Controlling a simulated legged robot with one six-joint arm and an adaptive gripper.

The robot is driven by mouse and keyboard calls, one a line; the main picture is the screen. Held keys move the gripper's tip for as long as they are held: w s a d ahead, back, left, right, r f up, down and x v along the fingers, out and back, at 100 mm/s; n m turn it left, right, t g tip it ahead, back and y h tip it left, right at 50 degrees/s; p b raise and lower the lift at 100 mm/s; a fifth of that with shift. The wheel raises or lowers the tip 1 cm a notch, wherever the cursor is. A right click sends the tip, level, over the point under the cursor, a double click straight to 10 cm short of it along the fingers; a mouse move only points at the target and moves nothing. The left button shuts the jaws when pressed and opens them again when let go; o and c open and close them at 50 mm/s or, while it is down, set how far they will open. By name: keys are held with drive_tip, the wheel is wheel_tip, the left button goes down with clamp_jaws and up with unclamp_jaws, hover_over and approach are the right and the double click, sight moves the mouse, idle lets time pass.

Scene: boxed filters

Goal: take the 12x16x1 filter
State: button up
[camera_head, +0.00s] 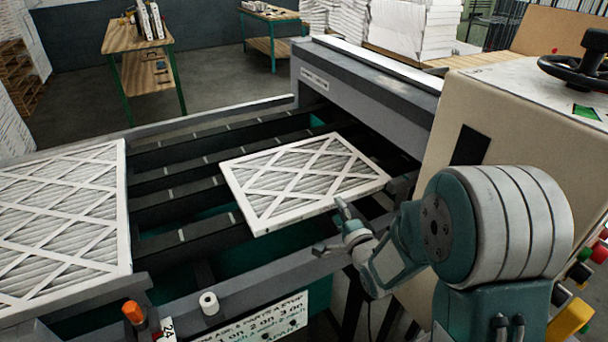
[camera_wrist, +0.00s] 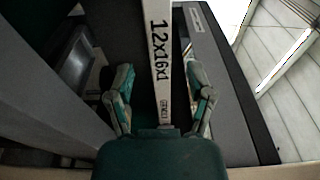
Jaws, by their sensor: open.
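The 12x16x1 filter (camera_head: 303,178) is a thin white-framed pleated panel with a lattice face. In the head view it lies flat on the dark conveyor bars. In the wrist view its narrow edge (camera_wrist: 161,65) shows the printed label "12x16x1". My gripper (camera_head: 332,226) is at the filter's near right edge. In the wrist view the two teal fingers of my gripper (camera_wrist: 160,98) are spread apart, one on each side of the filter's edge, with gaps between them and it. I cannot see contact.
A larger white filter (camera_head: 60,220) lies at the left of the conveyor. A grey machine housing (camera_head: 360,85) spans the far right side. A beige control cabinet (camera_head: 520,120) stands to the right. A rail (camera_head: 265,285) with an orange knob (camera_head: 133,312) runs along the near side.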

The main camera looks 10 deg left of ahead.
sight(327, 199)
drive_tip(key=x, duration=0.2)
drive_tip(key=a+x, duration=0.1)
drive_tip(key=x, duration=0.1)
drive_tip(key=shift+w+a, duration=0.1)
drive_tip(key=shift+a, duration=0.05)
drive_tip(key=shift+w, duration=0.3)
clamp_jaws()
